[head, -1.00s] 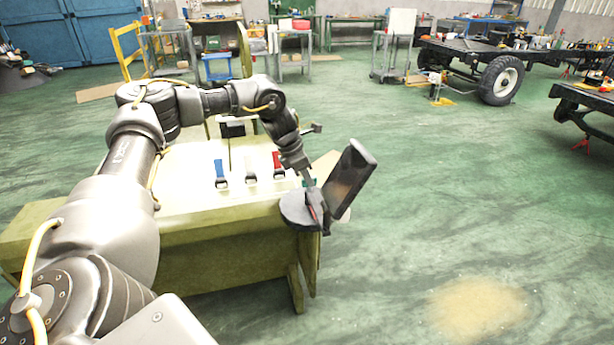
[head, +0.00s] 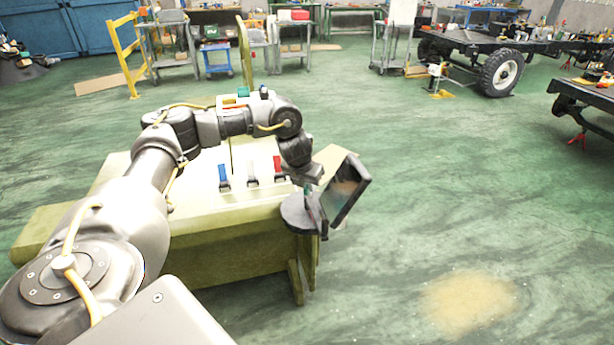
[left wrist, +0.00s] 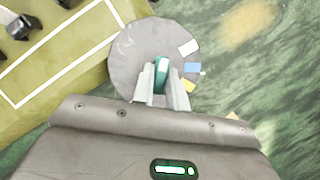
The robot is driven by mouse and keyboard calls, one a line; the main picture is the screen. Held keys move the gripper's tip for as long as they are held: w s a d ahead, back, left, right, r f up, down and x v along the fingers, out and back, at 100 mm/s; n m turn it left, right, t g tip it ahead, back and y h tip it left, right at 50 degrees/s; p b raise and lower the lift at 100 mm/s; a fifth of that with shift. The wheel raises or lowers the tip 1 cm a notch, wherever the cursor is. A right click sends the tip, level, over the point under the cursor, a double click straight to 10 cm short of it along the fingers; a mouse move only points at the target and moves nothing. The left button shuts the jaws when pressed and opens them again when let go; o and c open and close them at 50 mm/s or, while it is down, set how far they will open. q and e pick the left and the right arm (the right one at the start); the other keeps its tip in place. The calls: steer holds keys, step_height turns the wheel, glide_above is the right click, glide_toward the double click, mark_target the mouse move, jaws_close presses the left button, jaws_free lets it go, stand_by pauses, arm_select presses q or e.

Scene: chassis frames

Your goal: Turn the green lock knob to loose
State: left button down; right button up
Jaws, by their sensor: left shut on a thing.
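The green lock knob (left wrist: 162,73) shows in the left wrist view, standing on a round grey disc (left wrist: 128,60). My left gripper (left wrist: 163,90) is shut on the knob, with a pale finger at each side of it. White, blue and yellow patches lie on the disc to the right of the knob. In the head view the disc (head: 296,214) sits at the right front corner of the olive bench, and my left gripper (head: 311,205) reaches down to it. The knob is hard to make out there. My right gripper is in neither view.
The olive bench (head: 190,232) has a pale top with blue, white and red-handled levers. A yellow frame (head: 122,52) and carts are behind. Open green floor lies to the right.

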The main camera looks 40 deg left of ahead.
arm_select(q)
steer(key=n+p, duration=0.2)
steer(key=n+y+p, duration=0.1)
steer(key=n+p, duration=0.1)
steer(key=n+y+p, duration=0.1)
steer(key=n+p, duration=0.1)
steer(key=p, duration=0.1)
steer(key=shift+w+d+r+g, duration=0.1)
steer(key=shift+d+r+g, duration=0.05)
steer(key=shift+r+g, duration=0.25)
steer(key=shift+w+f+n+g+y+p, duration=0.1)
steer(key=shift+f+n+g+y+p, duration=0.1)
steer(key=shift+n+p, duration=0.5)
steer(key=shift+f+n+g+y+p, duration=0.1)
steer(key=shift+n+g+y+p, duration=0.1)
steer(key=shift+n+p, duration=0.45)
steer(key=c, duration=1.4)
jaws_free()
steer(key=p+v, duration=0.5)
steer(key=v, duration=0.5)
steer(key=shift+r, duration=0.3)
steer(key=shift+d, duration=0.15)
